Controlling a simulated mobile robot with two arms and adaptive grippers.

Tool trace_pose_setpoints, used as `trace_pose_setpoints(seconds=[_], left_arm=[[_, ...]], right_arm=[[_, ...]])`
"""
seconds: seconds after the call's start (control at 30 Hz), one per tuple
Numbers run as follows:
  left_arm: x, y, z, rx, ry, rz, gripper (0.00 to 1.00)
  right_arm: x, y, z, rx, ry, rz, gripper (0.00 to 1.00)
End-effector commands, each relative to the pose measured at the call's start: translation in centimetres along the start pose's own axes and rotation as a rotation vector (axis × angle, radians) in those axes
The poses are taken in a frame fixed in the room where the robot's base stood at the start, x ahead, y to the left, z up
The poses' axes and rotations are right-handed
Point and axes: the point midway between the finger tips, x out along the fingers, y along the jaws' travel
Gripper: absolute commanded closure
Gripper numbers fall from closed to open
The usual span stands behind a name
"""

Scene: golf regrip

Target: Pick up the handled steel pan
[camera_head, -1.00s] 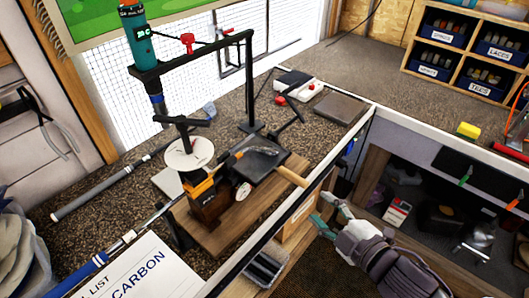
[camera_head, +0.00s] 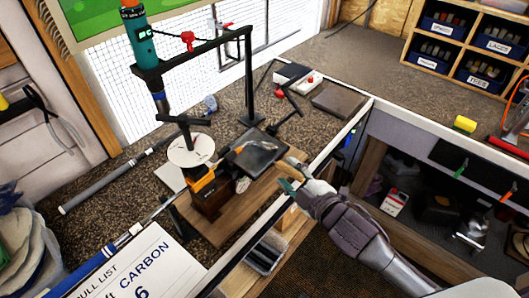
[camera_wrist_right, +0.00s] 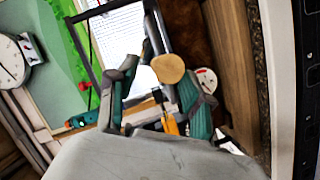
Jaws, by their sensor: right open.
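The handled steel pan (camera_head: 258,153) is a dark, shallow, square tray on a wooden board at the bench's front edge. Its light wooden handle points towards my right arm. My right gripper (camera_head: 291,179) is open at the handle's end and partly hides it. In the right wrist view, the round end of the wooden handle (camera_wrist_right: 168,69) shows ahead, between the open fingers of my right gripper (camera_wrist_right: 158,92). I cannot tell whether the fingers touch it. My left gripper is not in view.
A black clamp stand (camera_head: 250,80) rises behind the pan. An orange-and-black tool (camera_head: 203,183) and a white disc (camera_head: 190,150) stand left of it. A club shaft (camera_head: 120,240) lies at the front left. A grey slab (camera_head: 338,101) lies at the back right.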

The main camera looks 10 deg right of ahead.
Motion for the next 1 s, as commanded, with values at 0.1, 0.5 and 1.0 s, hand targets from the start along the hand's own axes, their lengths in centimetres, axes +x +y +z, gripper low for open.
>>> trace_pose_setpoints(seconds=[0.1,0.5,1.0], left_arm=[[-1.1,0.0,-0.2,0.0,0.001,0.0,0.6],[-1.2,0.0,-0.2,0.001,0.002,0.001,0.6],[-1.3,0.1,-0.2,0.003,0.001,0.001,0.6]], right_arm=[[1.8,0.4,-0.3,0.0,-0.001,0.001,0.49],[2.8,0.1,-0.1,-0.001,0.0,0.0,0.56],[2.8,0.2,-0.2,-0.001,0.003,0.003,1.0]])
